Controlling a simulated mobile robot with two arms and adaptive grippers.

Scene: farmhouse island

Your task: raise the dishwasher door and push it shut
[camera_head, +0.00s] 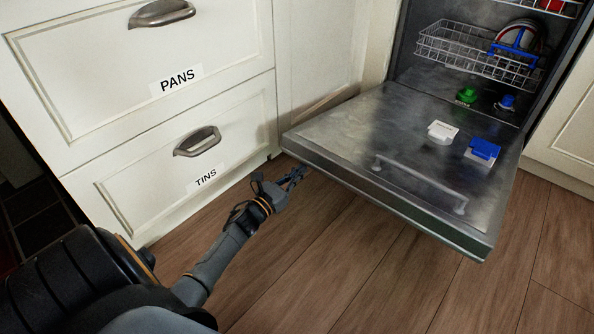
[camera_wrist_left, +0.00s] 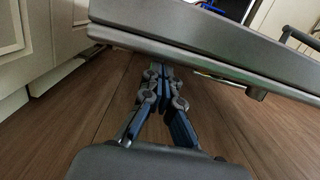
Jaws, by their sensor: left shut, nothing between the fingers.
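The dishwasher door (camera_head: 390,150) is lowered, lying nearly flat with a slight tilt, above the wooden floor. Its bar handle (camera_head: 415,182) is on the upward face near the front edge. My left gripper (camera_head: 300,172) is shut and empty, low beside the door's front left corner. In the left wrist view the shut fingers (camera_wrist_left: 160,72) point in under the door's edge (camera_wrist_left: 200,48). I cannot tell whether they touch it. My right gripper is not in view.
The dishwasher's wire rack (camera_head: 470,55) is inside the cavity. The TINS drawer (camera_head: 150,185) is close on the left. Floor (camera_head: 340,260) is clear in front.

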